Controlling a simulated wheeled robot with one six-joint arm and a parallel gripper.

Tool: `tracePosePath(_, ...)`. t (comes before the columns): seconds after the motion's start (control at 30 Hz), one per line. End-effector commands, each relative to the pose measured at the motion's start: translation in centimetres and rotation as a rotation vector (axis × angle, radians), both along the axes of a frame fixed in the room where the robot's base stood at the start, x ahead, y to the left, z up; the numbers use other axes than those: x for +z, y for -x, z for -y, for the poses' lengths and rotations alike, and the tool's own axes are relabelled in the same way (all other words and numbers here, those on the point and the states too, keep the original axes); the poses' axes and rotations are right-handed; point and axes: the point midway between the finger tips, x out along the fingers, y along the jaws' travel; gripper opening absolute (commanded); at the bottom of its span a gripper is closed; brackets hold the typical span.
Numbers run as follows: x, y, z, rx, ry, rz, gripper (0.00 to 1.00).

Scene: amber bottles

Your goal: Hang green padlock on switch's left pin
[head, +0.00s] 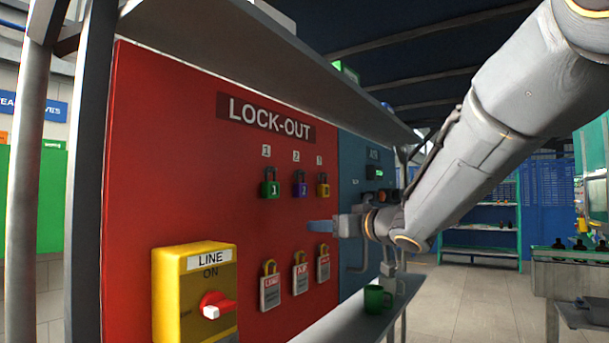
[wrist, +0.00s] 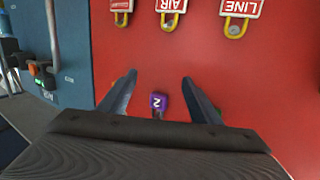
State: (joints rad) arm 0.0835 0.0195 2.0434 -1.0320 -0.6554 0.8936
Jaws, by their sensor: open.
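The green padlock (head: 270,188), marked 1, hangs on the red lock-out board under label 1. The switch (head: 195,290) is a yellow box marked LINE ON with a red knob (head: 216,306), low on the board; I cannot make out its pins. My gripper (head: 314,226) is open and empty, in front of the board, below and right of the green padlock. In the wrist view, which is upside down, its fingers (wrist: 158,78) are spread with the purple padlock (wrist: 158,102) showing between them. The green padlock is mostly hidden there behind the right finger.
A shelf overhangs the board. A green mug (head: 376,299) stands on a ledge below right. A blue panel (head: 362,200) adjoins the board.

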Motion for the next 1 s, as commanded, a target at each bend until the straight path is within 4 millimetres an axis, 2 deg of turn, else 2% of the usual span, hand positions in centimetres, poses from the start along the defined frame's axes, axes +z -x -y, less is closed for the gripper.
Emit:
tracePosePath(0.03, 3.2, 0.5, -1.3, 0.078, -0.013, 0.043, 0.58)
tracePosePath(0.1, 6.2, 1.5, -3.2, 0.189, -0.028, 0.078, 0.58)
tracePosePath(0.2, 9.0, 3.3, -5.3, 0.321, -0.039, 0.099, 0.58)
tracePosePath(0.3, 10.3, 4.5, -6.4, 0.403, -0.040, 0.100, 0.58)
tracePosePath(0.47, 10.8, 4.7, -7.5, 0.444, -0.041, 0.095, 0.58)
tracePosePath(0.8, 10.8, 1.9, -11.4, 0.444, -0.041, 0.095, 0.58)
tracePosePath(1.0, 10.8, 0.7, -12.8, 0.442, -0.042, 0.096, 0.58)
